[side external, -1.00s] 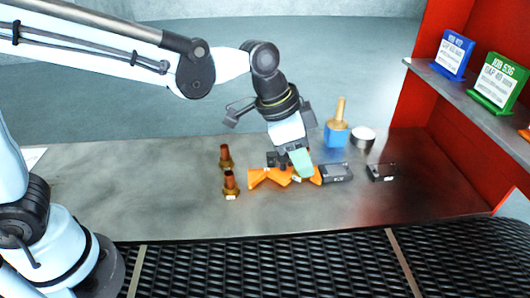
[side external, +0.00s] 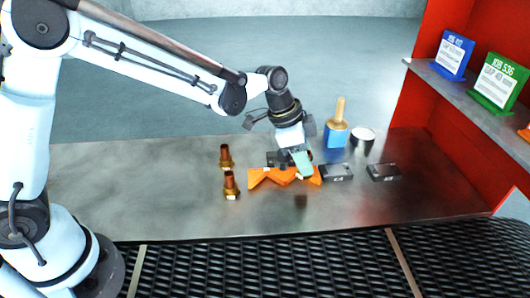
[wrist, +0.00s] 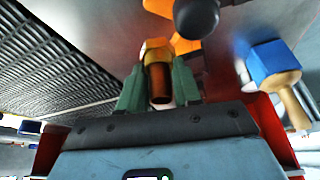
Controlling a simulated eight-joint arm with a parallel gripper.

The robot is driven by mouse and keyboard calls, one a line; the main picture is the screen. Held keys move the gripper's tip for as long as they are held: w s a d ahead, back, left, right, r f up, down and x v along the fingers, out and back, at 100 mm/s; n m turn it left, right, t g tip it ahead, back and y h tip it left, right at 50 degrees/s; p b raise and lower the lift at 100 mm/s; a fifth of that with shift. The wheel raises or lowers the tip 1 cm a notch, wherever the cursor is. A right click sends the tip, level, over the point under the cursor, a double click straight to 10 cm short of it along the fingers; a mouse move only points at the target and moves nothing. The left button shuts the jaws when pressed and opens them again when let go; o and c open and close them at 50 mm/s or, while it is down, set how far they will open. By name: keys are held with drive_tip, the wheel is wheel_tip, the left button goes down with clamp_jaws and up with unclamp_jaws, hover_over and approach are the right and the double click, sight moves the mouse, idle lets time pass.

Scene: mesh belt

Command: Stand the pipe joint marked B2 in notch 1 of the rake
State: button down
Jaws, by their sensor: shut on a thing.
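My gripper (side external: 301,163), with green fingers, is over the orange rake (side external: 257,178) in the side view. In the wrist view my gripper (wrist: 159,88) is shut on a copper-coloured pipe joint (wrist: 160,84) with a brass hex end (wrist: 155,47). The fingers hide most of this joint in the side view, and its mark cannot be read. The rake (wrist: 185,44) shows just beyond the held joint. I cannot tell whether the joint touches a notch. Two other pipe joints stand upright left of the rake, one behind (side external: 226,157) and one in front (side external: 231,186).
Dark blocks (side external: 337,173) (side external: 384,172) lie right of the rake. A blue brush (side external: 336,135) with a wooden handle and a round tin (side external: 362,139) stand behind them. The mesh belt (side external: 270,270) runs along the front. The table's left part is clear.

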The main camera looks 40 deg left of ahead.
drive_tip(key=shift+f, duration=2)
drive_tip(key=c, duration=1.1)
unclamp_jaws()
drive_tip(key=shift+f, duration=0.15)
drive_tip(key=v, duration=1.2)
drive_tip(key=shift+s+a+r+n+t+y, duration=0.2)
drive_tip(key=shift+s+a+n+t+y, duration=0.5)
drive_tip(key=shift+s+a+n, duration=1.45)
drive_tip(key=shift+s+a+r+n+t+y, duration=0.2)
drive_tip(key=shift+s+a+n+t+y, duration=0.5)
drive_tip(key=shift+s+a+n, duration=1.5)
drive_tip(key=shift+s+a+r+n+t+y, duration=0.2)
drive_tip(key=shift+s+a+n+t+y, duration=0.3)
drive_tip(key=shift+s+a+n+t, duration=1.2)
